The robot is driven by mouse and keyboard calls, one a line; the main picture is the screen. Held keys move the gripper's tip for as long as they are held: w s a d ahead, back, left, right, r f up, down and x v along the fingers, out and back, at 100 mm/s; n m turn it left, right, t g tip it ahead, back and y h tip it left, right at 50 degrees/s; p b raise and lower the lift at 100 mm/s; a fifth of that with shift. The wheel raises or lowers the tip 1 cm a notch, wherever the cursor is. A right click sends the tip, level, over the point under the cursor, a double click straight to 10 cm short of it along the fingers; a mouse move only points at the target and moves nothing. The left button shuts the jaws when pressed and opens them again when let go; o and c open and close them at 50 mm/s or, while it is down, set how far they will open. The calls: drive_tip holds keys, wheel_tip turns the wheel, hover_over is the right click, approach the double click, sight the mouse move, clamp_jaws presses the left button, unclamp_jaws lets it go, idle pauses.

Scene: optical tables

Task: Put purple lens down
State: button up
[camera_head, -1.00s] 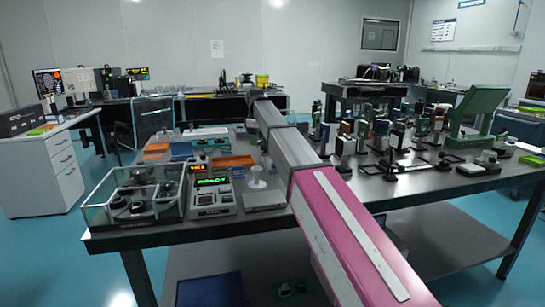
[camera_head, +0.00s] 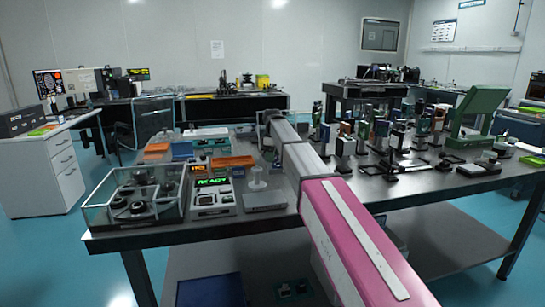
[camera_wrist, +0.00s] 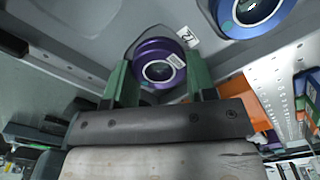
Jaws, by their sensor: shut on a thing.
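The purple lens (camera_wrist: 160,62), a round dark purple mount with a pale-ringed dark centre, is between the green fingers of my gripper (camera_wrist: 161,82) in the wrist view. The gripper is shut on it. The lens lies over a grey surface beside a small label reading 2 (camera_wrist: 187,36); I cannot tell whether it touches that surface. In the head view, my arm hides the gripper tips and the held lens.
An orange tray (camera_wrist: 262,108) is on the right. The head view shows a glass case (camera_head: 136,197) and crowded optics on the dark table (camera_head: 440,182).

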drive_tip(key=shift+s+f, duration=0.1)
drive_tip(key=shift+f, duration=0.25)
drive_tip(key=shift+s+f, duration=0.1)
drive_tip(key=shift+f, duration=0.25)
drive_tip(key=o, duration=0.7)
drive_tip(key=shift+s, duration=0.1)
wheel_tip(320, 180, up, 14)
drive_tip(key=shift+w+f, duration=0.25)
